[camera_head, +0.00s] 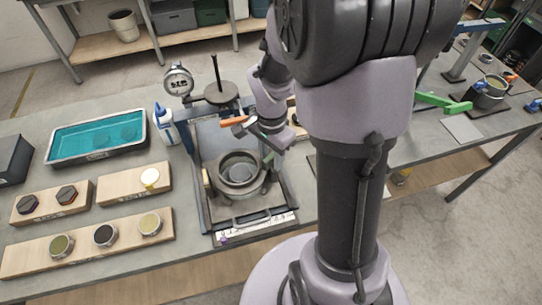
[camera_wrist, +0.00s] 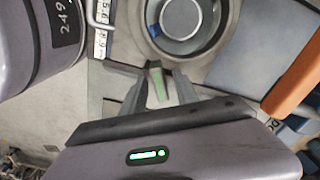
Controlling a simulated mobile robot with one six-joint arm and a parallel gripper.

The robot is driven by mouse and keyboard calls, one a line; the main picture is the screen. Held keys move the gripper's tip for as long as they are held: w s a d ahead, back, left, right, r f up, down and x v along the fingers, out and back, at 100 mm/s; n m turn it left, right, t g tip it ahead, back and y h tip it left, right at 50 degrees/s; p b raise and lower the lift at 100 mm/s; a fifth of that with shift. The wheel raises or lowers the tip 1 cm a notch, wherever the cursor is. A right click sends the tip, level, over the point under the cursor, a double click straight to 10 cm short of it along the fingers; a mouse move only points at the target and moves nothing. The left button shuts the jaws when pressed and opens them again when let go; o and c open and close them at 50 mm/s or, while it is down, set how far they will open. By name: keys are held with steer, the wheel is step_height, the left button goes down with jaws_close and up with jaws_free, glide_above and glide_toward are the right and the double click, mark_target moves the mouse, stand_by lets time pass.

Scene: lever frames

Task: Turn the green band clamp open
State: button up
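A round metal pot (camera_head: 238,170) sits in the dark press frame in the head view, with a band around it. A short green handle (camera_head: 269,160) sticks out at the pot's right side; I take it for the band clamp's handle. My gripper (camera_head: 272,149) is just above and beside it. In the wrist view the green handle (camera_wrist: 156,76) lies between the fingertips of my gripper (camera_wrist: 158,88). The fingers are apart, with a gap showing on both sides of the handle. The clamp's far side is hidden.
An orange lever (camera_head: 235,121) is close to my wrist, also in the wrist view (camera_wrist: 295,80). A dial gauge (camera_head: 178,81), white bottle (camera_head: 164,124) and teal tray (camera_head: 97,136) stand to the left. Another green lever (camera_head: 443,103) is at the right.

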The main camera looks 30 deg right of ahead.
jaws_close()
steer(key=n+p, duration=0.1)
steer(key=n, duration=0.5)
steer(key=shift+p, duration=0.3)
steer(key=n+p, duration=0.1)
steer(key=n, duration=0.4)
steer(key=shift+s+d+n, duration=0.1)
steer(key=shift+n, duration=0.3)
stand_by(0.4)
jaws_free()
